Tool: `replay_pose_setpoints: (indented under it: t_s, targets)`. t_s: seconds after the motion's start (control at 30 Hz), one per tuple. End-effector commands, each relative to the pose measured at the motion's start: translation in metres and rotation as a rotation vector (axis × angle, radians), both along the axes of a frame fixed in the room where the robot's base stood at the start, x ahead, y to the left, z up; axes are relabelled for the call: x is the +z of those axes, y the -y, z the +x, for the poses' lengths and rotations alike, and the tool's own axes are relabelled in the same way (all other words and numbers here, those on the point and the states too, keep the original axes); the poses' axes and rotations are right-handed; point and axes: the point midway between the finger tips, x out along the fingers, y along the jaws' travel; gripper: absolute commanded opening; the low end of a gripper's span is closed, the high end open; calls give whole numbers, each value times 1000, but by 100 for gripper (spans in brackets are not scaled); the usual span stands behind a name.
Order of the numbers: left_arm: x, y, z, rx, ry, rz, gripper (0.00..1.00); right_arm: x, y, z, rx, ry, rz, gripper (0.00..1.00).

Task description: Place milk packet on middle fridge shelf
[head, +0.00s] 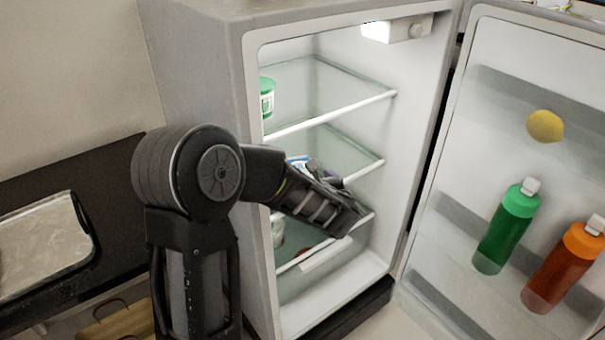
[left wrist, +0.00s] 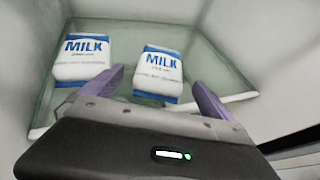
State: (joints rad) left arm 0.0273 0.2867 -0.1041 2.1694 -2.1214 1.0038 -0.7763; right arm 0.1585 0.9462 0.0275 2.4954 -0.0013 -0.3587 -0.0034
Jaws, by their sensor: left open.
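The fridge (head: 350,55) stands open, and my left arm reaches into it at the height of the middle shelf (head: 364,171). In the left wrist view one white and blue milk packet (left wrist: 160,66) stands on a glass shelf between and just beyond my left gripper's purple fingers (left wrist: 158,84). The fingers are open, with visible space beside the packet. A second milk packet (left wrist: 82,58) stands to its left on the same shelf. In the head view my left gripper (head: 326,172) mostly hides the packets; a bit of one (head: 298,162) shows. My right gripper is out of view.
A green and white tub (head: 267,97) is on the top shelf. The open door (head: 480,150) on the right holds a lemon (head: 545,125), a green bottle (head: 507,228) and an orange bottle (head: 566,265). A metal tray (head: 40,245) lies at left.

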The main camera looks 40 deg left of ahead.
Motion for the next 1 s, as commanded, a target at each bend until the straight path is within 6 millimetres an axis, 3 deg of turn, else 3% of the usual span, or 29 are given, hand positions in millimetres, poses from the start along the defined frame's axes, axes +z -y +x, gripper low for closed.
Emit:
replay_pose_setpoints:
  t_s: [0.1,0.3,1.0]
  targets:
    - [12,20,-15,-4,1,-1,99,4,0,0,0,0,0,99]
    - [21,39,-31,-2,0,0,99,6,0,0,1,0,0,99]
    - [23,43,-35,0,-1,1,99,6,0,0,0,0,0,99]
